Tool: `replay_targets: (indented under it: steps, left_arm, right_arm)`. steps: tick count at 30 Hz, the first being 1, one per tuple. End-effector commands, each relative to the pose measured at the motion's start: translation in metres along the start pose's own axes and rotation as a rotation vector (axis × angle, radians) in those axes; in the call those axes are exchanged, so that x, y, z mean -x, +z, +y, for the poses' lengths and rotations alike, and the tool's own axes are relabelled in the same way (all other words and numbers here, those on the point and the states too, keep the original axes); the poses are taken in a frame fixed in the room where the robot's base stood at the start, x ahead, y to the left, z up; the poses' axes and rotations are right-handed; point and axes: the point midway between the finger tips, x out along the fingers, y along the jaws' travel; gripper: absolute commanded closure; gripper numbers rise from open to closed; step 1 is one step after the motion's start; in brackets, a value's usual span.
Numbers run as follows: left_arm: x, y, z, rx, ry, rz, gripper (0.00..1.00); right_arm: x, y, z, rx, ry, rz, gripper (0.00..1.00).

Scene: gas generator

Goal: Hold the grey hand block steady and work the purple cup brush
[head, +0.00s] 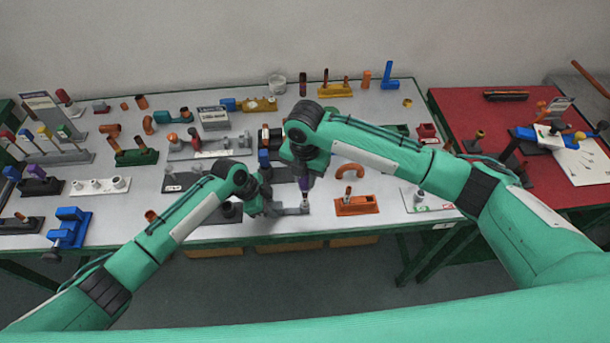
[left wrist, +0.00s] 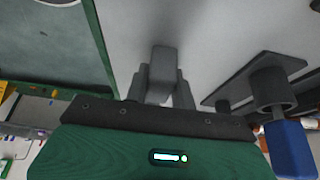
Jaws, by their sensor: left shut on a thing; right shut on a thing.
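The grey hand block (head: 288,211) is near the front edge of the table, in the middle of the head view. My left gripper (head: 268,208) is shut on its left end. In the left wrist view, the grey block (left wrist: 162,62) shows between the two fingers of my left gripper (left wrist: 160,90). The purple cup brush (head: 304,198) stands roughly upright at the right end of the block. My right gripper (head: 304,182) comes from above and is shut on the brush. The brush's lower end is close to the block; I cannot tell whether they touch.
An orange block with a stub (head: 356,205) and an orange elbow (head: 349,171) lie just right. A white plate with a grey post (head: 420,198) is farther right. A blue vise-like piece (head: 70,227) stands at the front left. A red mat (head: 460,110) covers the right table.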

Motion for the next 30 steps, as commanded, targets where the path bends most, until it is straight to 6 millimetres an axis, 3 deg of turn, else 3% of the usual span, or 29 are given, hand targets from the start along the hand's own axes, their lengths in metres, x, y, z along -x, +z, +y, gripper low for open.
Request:
replay_targets:
  steps: [19, 30]
  left_arm:
    - [-0.001, 0.000, 0.001, 0.000, 0.001, 0.000, 1.00]
    - [-0.001, 0.000, 0.000, 0.000, 0.001, 0.000, 1.00]
  right_arm:
    - [0.000, 0.000, 0.000, 0.000, 0.000, 0.000, 0.91]
    - [-0.010, 0.000, 0.000, -0.001, 0.000, 0.000, 0.91]
